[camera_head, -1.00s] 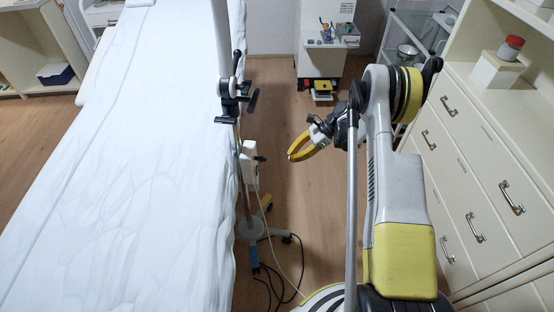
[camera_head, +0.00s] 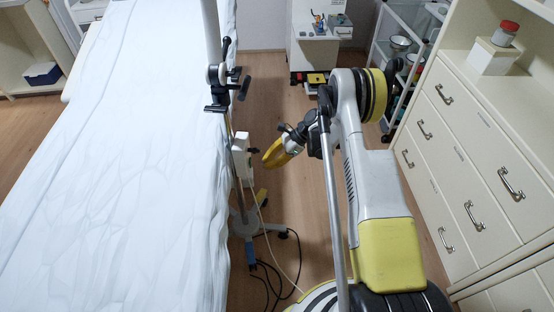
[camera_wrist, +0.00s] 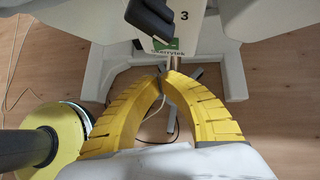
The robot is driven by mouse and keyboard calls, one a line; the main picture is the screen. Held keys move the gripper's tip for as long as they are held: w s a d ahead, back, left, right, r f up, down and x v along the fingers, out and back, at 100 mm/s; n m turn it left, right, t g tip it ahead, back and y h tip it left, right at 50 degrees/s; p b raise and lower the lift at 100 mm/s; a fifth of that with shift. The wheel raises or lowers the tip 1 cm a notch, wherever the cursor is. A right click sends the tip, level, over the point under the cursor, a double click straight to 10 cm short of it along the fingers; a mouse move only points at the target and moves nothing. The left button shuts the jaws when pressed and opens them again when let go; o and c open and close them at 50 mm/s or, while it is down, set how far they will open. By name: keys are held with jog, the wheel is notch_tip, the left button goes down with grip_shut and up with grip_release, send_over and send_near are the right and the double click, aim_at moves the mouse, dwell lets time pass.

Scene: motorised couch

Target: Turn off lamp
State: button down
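The lamp shows in the head view as an upright pole (camera_head: 210,35) on a wheeled base (camera_head: 250,222), beside the bed's right edge. Its head is out of view. A white control box (camera_head: 240,158) is on the lower pole. In the wrist view the box (camera_wrist: 184,22) carries a "3", a green label and a small metal switch (camera_wrist: 174,64). A black part (camera_wrist: 150,20) overlaps its upper left. My gripper (camera_head: 266,163) is just right of the box. In the wrist view its yellow fingertips (camera_wrist: 163,79) meet just below the switch; contact with it is unclear.
The white-sheeted bed (camera_head: 110,160) fills the left. Drawers (camera_head: 470,180) stand on the right. A cart (camera_head: 320,45) stands at the back. Cables (camera_head: 275,270) lie on the floor near the lamp base.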

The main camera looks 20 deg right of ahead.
aim_at(249, 168)
jog(key=shift+w+a+r+b, duration=0.15)
jog(key=shift+a+b, duration=0.15)
jog(key=shift+a, duration=0.6)
jog(key=shift+w+a+r+b, duration=0.15)
jog(key=shift+a+b, duration=0.1)
jog(key=shift+a, duration=0.65)
jog(key=shift+f, duration=0.1)
jog(key=shift+s+a+m+t, duration=0.15)
jog(key=shift+a+m+t, duration=0.35)
jog(key=shift+a+m, duration=0.25)
jog(key=shift+w+d, duration=0.5)
jog(key=shift+w, duration=0.15)
jog(key=shift+d, duration=0.1)
